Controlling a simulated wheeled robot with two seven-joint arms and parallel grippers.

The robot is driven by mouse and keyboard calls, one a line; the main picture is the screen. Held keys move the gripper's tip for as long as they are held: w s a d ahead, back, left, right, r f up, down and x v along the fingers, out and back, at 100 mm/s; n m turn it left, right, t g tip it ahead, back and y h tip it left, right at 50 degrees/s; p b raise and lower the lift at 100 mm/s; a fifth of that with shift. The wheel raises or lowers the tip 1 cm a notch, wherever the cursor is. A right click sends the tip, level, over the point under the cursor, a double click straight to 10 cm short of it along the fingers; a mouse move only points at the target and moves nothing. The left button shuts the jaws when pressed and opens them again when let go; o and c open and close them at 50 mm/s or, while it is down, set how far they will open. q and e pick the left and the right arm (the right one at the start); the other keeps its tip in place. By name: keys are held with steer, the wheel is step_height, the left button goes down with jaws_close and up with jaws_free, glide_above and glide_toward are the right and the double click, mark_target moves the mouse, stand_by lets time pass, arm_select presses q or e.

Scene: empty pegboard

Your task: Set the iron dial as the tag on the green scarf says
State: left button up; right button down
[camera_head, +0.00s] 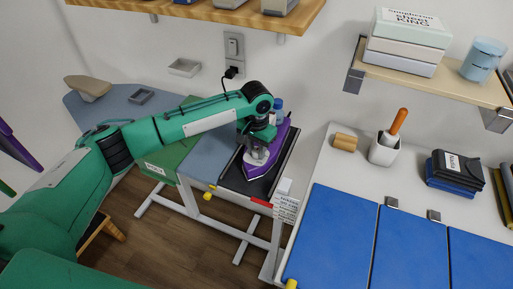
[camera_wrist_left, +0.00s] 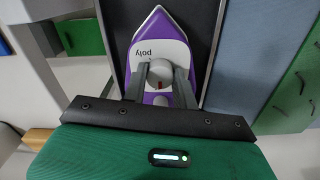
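The purple and white iron (camera_head: 262,160) lies on a dark rest at the end of the ironing table. It also shows in the left wrist view (camera_wrist_left: 160,45), with its tip away from me and a grey dial (camera_wrist_left: 160,74) with a red mark. My left gripper (camera_wrist_left: 160,78) has one finger on each side of the dial, with no clear gap visible. In the head view, my left gripper (camera_head: 258,143) partly covers the iron. The green scarf (camera_head: 185,150) lies flat left of the iron, with a white tag (camera_head: 154,168) too small to read. My right gripper is out of view.
A printed sheet (camera_head: 286,208) hangs at the table's edge. A wall socket (camera_head: 233,48) with a plug is behind. Shelves overhang above.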

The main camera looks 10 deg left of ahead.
arm_select(q)
steer(key=shift+r+m+p, duration=0.25)
steer(key=shift+m+p, duration=0.95)
steer(key=shift+p, duration=0.15)
steer(key=m+p, duration=0.2)
steer(key=shift+m, duration=0.3)
steer(key=m+p, duration=0.2)
steer(key=m, duration=0.1)
steer(key=shift+m, duration=0.3)
steer(key=m+p, duration=0.1)
steer(key=m, duration=0.2)
steer(key=shift+f+m, duration=0.1)
steer(key=shift+m, duration=0.2)
steer(key=m+p, duration=0.1)
steer(key=m, duration=0.2)
steer(key=shift+m, duration=0.3)
steer(key=m, duration=0.3)
steer(key=shift+f+m, duration=0.1)
steer(key=shift+m, duration=0.2)
steer(key=m, duration=0.3)
steer(key=shift+m, duration=2.7)
